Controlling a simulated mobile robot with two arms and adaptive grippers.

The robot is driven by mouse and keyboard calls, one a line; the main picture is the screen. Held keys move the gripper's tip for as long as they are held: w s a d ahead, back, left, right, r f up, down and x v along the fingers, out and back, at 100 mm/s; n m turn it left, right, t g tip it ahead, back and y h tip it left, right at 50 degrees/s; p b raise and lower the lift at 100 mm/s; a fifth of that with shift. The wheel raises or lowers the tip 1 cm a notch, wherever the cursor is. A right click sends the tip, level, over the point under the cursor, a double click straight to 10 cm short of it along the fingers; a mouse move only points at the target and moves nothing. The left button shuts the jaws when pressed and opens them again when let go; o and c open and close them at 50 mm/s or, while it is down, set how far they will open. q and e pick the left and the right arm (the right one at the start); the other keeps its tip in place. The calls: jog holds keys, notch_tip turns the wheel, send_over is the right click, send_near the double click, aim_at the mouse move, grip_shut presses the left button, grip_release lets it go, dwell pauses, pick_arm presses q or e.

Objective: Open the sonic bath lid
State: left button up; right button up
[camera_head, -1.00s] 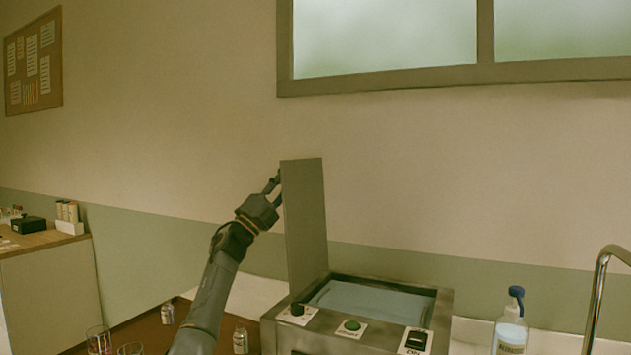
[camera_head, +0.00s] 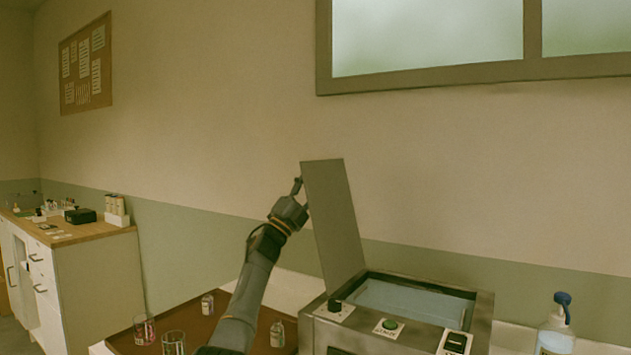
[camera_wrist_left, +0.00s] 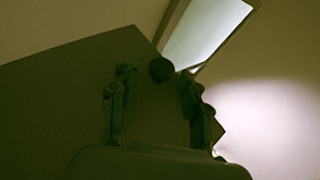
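The sonic bath (camera_head: 400,335) stands on the counter at lower right in the head view, its basin uncovered and light-blue liquid (camera_head: 410,303) showing inside. Its grey lid (camera_head: 335,215) stands up from the left side of the basin, leaning a little left. My left gripper (camera_head: 299,190) is at the lid's upper left edge, on its outer face. In the left wrist view the lid (camera_wrist_left: 60,85) fills much of the picture. A round dark knob (camera_wrist_left: 161,69) shows between the tips of my left gripper (camera_wrist_left: 155,90); the fingers are apart, with gaps beside the knob. My right gripper is out of view.
A brown tray (camera_head: 180,318) with small bottles and glass beakers (camera_head: 174,343) lies left of the bath, below my left arm. A blue-capped bottle (camera_head: 556,338) stands at right. A wooden-topped cabinet (camera_head: 95,260) is at far left.

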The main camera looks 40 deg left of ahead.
pick_arm(q)
jog(key=v, duration=1.2)
dwell(0.7)
